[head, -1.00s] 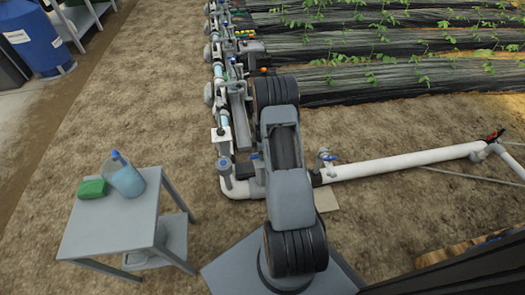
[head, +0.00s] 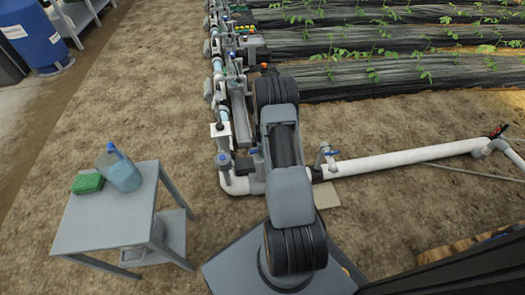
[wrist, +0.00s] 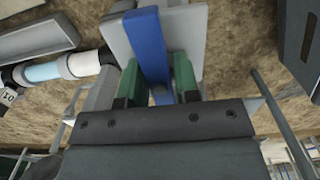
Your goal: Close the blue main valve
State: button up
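In the wrist view a flat blue handle (wrist: 150,42) runs between the two green finger pads of my gripper (wrist: 158,76). The pads lie very close on either side of it. I cannot tell whether they touch it or only straddle it. A light grey plate (wrist: 190,42) is behind the handle. In the head view my own arm covers my gripper and the part at it. A smaller blue lever (head: 331,154) stands on the white pipe (head: 405,159) right of my arm. I cannot tell from the head view which valve is at my gripper.
A grey table (head: 105,222) with a green block (head: 88,183) and a bottle of blue liquid (head: 123,173) stands at the left. The pipe manifold (head: 219,100) runs away beside my arm. Plant beds (head: 400,82) lie at the back right.

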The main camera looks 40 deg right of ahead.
jog(key=c, duration=0.4)
jog(key=m, duration=1.9)
jog(key=o, duration=1)
jog(key=shift+c, duration=0.2)
